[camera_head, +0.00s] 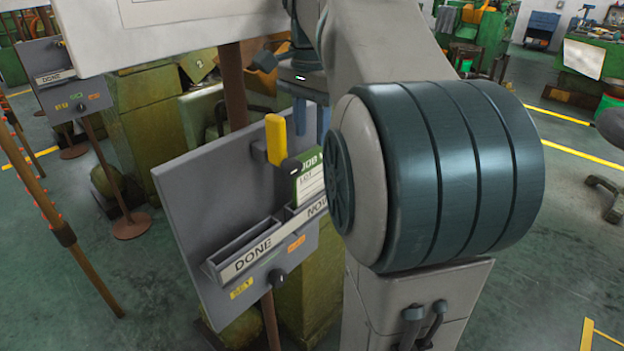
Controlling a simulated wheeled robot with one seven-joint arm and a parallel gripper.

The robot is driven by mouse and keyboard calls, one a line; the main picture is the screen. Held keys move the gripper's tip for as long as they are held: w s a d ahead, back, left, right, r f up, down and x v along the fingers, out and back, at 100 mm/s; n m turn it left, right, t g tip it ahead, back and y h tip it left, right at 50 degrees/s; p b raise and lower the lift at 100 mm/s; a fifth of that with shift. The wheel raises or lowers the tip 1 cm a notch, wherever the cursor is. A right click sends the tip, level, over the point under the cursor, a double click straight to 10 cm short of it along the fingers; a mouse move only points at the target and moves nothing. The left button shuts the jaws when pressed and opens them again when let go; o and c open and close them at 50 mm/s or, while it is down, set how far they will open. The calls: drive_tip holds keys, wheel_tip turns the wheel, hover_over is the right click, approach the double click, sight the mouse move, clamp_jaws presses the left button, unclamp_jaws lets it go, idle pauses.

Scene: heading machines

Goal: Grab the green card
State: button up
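The green card (309,178), with a white lower part and "JOB" lettering, stands upright in the pocket marked NOW (316,209) on a grey board (205,195). Its right side is hidden behind my arm. My gripper (312,130) points down above the card, with its two bluish fingers apart and nothing seen between them. The fingertips appear above the card's top edge; I cannot tell how far in front of or behind it they are.
A yellow upright piece (276,139) is beside the card and gripper, at the board's upper edge. The pocket marked DONE (254,252) is left of NOW and looks empty. A second board (72,92) stands at the far left. My arm blocks the view on the right.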

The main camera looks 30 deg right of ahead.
sight(313, 148)
drive_tip(key=shift+s+d+f, duration=0.1)
drive_tip(key=shift+f, duration=1.1)
drive_tip(key=shift+s+f, duration=0.1)
drive_tip(key=shift+f, duration=1.05)
clamp_jaws()
